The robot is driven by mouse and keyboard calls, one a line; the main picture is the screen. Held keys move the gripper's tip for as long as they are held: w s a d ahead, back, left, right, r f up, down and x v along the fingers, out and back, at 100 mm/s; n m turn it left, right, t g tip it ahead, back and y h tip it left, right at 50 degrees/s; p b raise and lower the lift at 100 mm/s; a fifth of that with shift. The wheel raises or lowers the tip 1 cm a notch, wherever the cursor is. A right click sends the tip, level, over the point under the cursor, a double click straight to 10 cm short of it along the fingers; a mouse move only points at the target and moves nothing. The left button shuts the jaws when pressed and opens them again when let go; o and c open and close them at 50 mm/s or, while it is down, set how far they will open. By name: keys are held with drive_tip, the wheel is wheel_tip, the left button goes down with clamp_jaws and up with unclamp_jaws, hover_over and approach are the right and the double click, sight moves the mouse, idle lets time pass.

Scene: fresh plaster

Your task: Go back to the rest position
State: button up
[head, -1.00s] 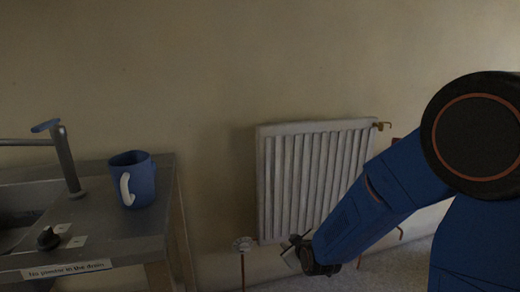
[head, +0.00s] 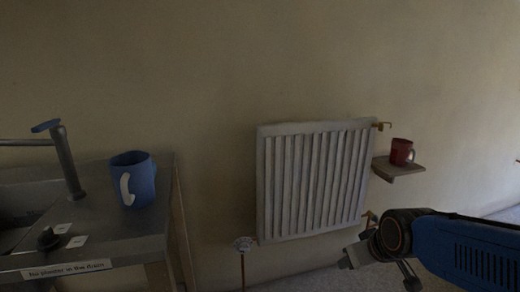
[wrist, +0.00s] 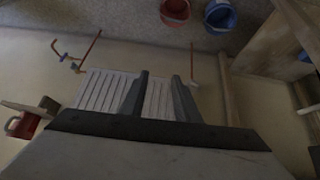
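My gripper (head: 376,270) is low at the right in the head view, in front of the radiator's lower right. In the wrist view my gripper (wrist: 161,76) shows two grey fingers standing apart with nothing between them. It is open and empty. My blue arm comes in from the right edge of the head view. Part of the gripper is cut off by the lower edge there.
A white radiator (head: 310,185) hangs on the wall. A red mug (head: 400,152) stands on a small shelf (head: 395,171) to its right. A blue mug (head: 140,180) stands on the sink counter (head: 120,235). Red (wrist: 174,12) and blue (wrist: 220,15) buckets stand on the floor.

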drive_tip(key=s+d+r+m+g, duration=0.1)
drive_tip(key=s+d, duration=0.1)
drive_tip(key=s, duration=0.5)
drive_tip(key=s+d+r+m+h, duration=0.1)
drive_tip(key=s+d+m, duration=0.1)
drive_tip(key=s, duration=0.5)
drive_tip(key=shift+d+r+g, duration=0.2)
drive_tip(key=shift+d+g, duration=0.2)
drive_tip(key=shift+o, duration=0.3)
drive_tip(key=shift+w, duration=0.1)
idle(0.6)
